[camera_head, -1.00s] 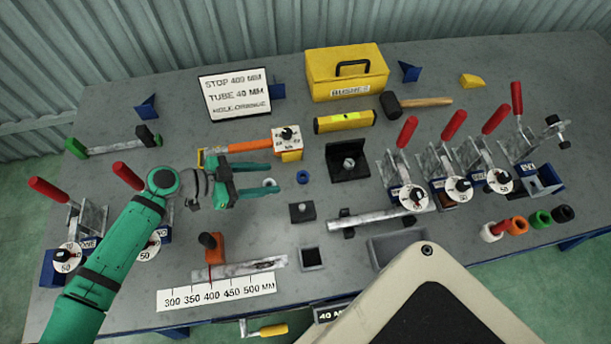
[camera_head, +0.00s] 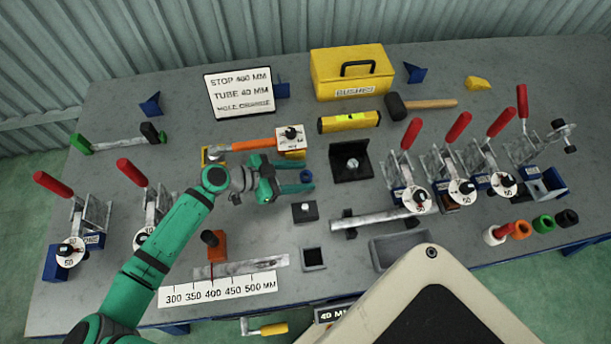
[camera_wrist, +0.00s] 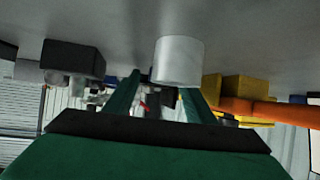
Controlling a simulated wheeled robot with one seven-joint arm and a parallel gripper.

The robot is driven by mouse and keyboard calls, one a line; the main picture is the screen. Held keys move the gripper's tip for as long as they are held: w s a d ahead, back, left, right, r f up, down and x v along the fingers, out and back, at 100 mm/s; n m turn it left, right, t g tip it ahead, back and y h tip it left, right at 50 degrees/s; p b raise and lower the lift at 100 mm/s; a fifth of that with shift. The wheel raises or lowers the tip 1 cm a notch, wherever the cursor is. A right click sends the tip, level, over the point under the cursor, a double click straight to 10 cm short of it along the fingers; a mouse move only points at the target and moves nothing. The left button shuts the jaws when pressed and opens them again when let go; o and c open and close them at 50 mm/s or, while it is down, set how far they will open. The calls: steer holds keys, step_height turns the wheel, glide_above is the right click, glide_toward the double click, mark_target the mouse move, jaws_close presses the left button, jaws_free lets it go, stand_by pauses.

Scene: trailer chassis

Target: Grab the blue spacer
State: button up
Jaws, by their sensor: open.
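The blue spacer (camera_head: 306,176) is a small blue ring on the grey table. In the head view it shows at the tips of my gripper (camera_head: 312,176), between the two green fingers. My gripper is open, its fingers pointing right; I cannot tell how high it is or whether it touches the ring. In the wrist view the table is at the top, and a white cylinder (camera_wrist: 180,60) stands close, in front of the spread fingers (camera_wrist: 163,95). I cannot make out the blue spacer there. The white ring is hidden under my gripper in the head view.
Close behind my gripper lies an orange-handled tool (camera_head: 252,145) by a dial box (camera_head: 291,139). A black angle block (camera_head: 350,162) stands right, and a small dark block (camera_head: 305,211) is in front. Red-handled clamps (camera_head: 405,165) stand farther right.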

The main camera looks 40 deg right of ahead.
jaws_close()
steer(key=shift+r, duration=0.1)
